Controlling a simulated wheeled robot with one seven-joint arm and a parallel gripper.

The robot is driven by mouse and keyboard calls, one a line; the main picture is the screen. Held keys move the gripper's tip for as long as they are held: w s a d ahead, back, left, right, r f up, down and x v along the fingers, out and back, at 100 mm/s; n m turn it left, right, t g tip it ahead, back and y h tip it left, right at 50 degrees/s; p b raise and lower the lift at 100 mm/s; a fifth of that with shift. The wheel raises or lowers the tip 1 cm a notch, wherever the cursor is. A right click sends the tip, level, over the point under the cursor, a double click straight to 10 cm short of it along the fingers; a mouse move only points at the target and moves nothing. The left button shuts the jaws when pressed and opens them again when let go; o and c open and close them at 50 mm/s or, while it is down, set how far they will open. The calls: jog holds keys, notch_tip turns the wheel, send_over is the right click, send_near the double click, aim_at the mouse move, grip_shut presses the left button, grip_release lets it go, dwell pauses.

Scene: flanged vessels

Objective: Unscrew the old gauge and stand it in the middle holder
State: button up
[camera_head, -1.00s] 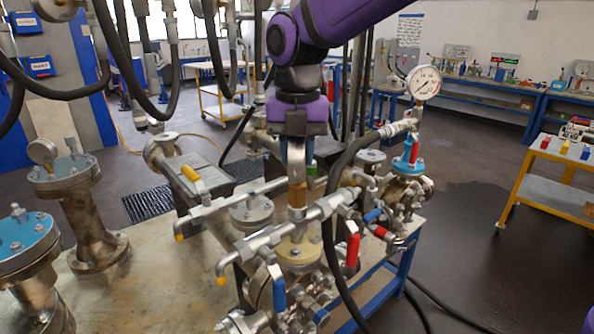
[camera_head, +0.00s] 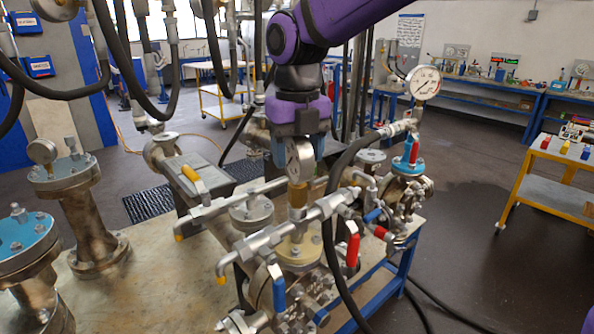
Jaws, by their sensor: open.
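The gauge (camera_head: 299,162), small and round with a pale dial, stands upright on a brass fitting (camera_head: 297,192) above the silver valve manifold. Its face is turned obliquely toward the camera. My gripper (camera_head: 298,149) points straight down over the gauge, with its fingers open at either side of it. I cannot tell whether a finger touches the gauge. No holder is clearly recognizable; small red, yellow and blue blocks (camera_head: 564,148) stand in a row on the trolley at the right, the yellow one in the middle.
A larger gauge (camera_head: 424,82) stands at the right on the pipework. A black hose (camera_head: 329,220) hangs close to the right of my gripper. Valve handles, red (camera_head: 352,249) and blue (camera_head: 278,290), stick out below. Open floor lies before the yellow trolley (camera_head: 532,165).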

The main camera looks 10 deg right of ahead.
notch_tip(320, 180, up, 11)
jog(key=shift+f, duration=0.1)
dwell(0.3)
jog(key=shift+c, duration=0.3)
